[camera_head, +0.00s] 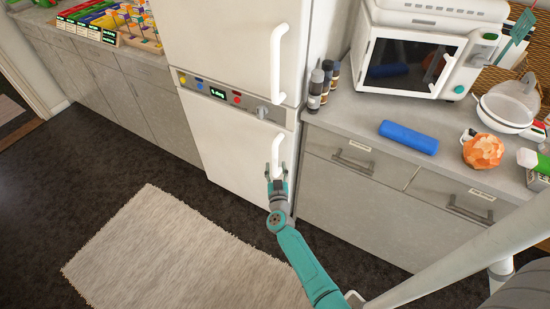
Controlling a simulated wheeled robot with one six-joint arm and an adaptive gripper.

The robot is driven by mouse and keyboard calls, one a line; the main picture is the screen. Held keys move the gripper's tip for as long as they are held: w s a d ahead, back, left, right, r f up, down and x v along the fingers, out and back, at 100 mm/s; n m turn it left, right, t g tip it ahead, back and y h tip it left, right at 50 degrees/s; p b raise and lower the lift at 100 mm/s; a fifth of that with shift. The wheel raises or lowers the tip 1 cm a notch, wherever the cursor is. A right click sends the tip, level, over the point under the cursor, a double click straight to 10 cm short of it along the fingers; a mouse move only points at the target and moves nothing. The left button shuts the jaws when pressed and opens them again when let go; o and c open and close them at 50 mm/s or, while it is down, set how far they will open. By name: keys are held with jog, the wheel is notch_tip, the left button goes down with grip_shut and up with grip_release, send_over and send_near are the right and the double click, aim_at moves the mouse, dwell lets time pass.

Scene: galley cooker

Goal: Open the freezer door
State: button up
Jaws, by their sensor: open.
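A white fridge-freezer stands at centre with an upper door (225,40) and a lower door (225,140), both closed. No label shows which is the freezer. The upper door has a long white vertical handle (277,60). The lower door has a shorter white handle (277,148) near its right edge. My gripper (276,172) is open at the lower end of this lower handle, with one finger to each side of it in the picture. I cannot tell whether the fingers touch the handle.
A control panel (217,93) with a knob sits between the doors. Counters with drawers flank the fridge; the right one holds a microwave (400,65), bottles and a blue block (408,137). A pale rug (180,250) lies on the dark floor before the lower door.

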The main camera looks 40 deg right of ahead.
aim_at(275, 160)
jog(key=shift+x, duration=2.75)
grip_shut()
